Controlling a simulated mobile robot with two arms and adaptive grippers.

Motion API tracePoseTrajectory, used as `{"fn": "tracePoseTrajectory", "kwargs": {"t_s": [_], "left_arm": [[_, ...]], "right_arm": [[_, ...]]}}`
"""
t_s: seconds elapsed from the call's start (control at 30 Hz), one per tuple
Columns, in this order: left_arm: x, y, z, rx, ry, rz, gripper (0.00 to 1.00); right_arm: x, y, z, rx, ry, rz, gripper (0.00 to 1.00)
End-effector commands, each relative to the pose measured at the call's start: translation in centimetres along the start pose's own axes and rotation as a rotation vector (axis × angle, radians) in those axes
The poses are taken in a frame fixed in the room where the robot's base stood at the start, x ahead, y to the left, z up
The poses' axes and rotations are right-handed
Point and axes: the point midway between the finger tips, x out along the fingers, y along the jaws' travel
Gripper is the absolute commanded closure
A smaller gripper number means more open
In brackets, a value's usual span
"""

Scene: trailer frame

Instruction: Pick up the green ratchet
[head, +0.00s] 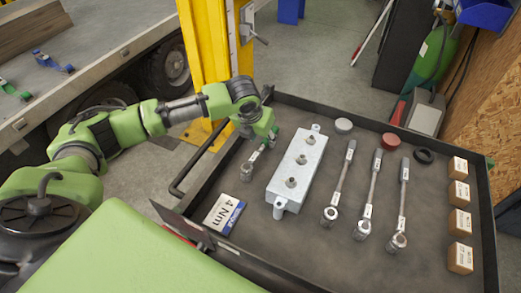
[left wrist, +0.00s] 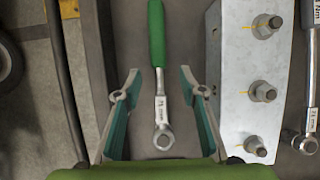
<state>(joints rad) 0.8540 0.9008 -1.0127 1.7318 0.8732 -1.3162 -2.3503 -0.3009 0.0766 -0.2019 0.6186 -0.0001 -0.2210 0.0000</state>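The green ratchet (left wrist: 157,40) has a green handle and a silver head with a white label. It lies on the tray to the left of the grey metal block (left wrist: 250,85). In the head view its silver head (head: 247,170) shows below my left gripper (head: 265,137), and most of its handle is hidden. In the left wrist view my left gripper (left wrist: 160,85) is open, with one finger on each side of the ratchet's shaft and gaps between. Whether the fingers are at the ratchet's height is hard to tell. My right gripper is not in view.
The black tray (head: 345,107) has raised rims. Right of the block lie several silver ratchets (head: 366,200), caps (head: 391,141) and small cardboard boxes (head: 460,222). A "4 Nm" card (head: 223,213) lies at front left. A yellow post (head: 205,45) stands behind.

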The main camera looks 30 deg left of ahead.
Motion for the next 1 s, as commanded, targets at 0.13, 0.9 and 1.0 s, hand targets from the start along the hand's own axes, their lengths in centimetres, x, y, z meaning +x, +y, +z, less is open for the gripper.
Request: {"fn": "tracePoseTrajectory", "kwargs": {"t_s": [0.13,0.9,1.0], "left_arm": [[2.3,0.2,-0.2,0.0,0.005,0.001,0.62],[4.4,0.2,-0.1,0.001,-0.002,-0.001,1.0],[4.4,0.2,-0.1,0.001,-0.002,0.0,1.0]], "right_arm": [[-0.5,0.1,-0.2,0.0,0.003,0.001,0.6],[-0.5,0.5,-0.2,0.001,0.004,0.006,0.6],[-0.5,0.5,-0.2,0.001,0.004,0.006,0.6]]}}
